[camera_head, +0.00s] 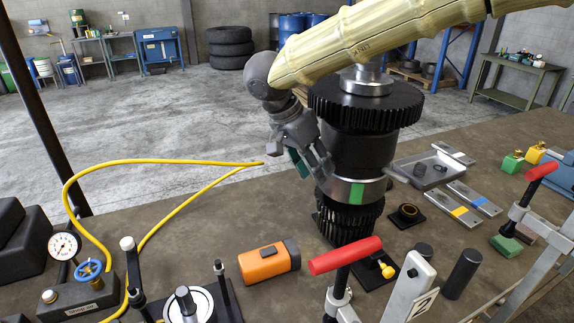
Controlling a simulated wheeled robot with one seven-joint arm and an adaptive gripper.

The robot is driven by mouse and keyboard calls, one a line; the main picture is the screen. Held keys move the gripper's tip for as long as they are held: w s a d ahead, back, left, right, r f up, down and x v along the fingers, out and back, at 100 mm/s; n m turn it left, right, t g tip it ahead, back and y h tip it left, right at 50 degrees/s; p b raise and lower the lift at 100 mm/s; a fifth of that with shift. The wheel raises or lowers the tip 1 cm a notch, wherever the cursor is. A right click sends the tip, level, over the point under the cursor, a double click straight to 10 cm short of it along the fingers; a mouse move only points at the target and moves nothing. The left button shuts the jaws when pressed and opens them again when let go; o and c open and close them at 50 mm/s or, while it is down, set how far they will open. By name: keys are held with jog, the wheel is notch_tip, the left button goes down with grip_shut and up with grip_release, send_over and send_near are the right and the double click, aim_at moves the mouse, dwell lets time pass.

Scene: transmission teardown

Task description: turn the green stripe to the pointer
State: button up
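A tall dark gear stack (350,150) stands upright on the bench, with a wide toothed gear on top and a smaller one below. A pale metal ring (337,189) runs around its lower part. The green stripe (357,192) is on this ring, facing the camera and slightly right of its middle. A thin grey piece (397,175) lies close to the ring's right side; I cannot tell whether it is the pointer. My gripper (311,169) is at the stack's left side, fingers angled down toward the ring. Contact and finger opening are unclear.
A yellow hose (150,162) loops at left by a gauge (64,245). A tray (433,168) and flat plates (457,210) lie right. Open bench lies left of the stack.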

jog(key=shift+d+f, duration=0.25)
jog(key=shift+d, duration=0.1)
jog(key=shift+a, duration=0.1)
jog(key=shift+c, duration=0.3)
